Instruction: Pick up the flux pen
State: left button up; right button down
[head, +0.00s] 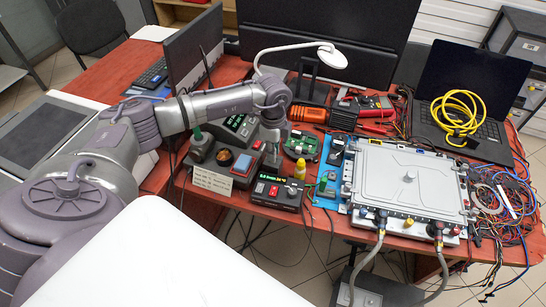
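I cannot pick out the flux pen with certainty. A small upright item with a yellow part (300,169) stands behind the black box with the green display, and it is too small to identify. A slim white stick-like item (507,201) lies on the tangled wires at the right. My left gripper (272,162) points down over the tool area, left of the yellow item and apart from it in the picture. Its fingers are small and dark, so I cannot see whether they are open or shut. My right gripper is out of view.
A red-brown desk (228,72) carries a black box with a display (277,192), a soldering station (236,127), green circuit boards (301,145) and a large grey lidded case (408,180) with hoses. A laptop (462,95) with a yellow cable stands behind. Free room is tight.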

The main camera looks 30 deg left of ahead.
pick_arm(q)
grip_shut()
notch_tip(320, 180, up, 10)
jog(key=shift+r+b, duration=0.1)
jog(key=shift+b, duration=0.75)
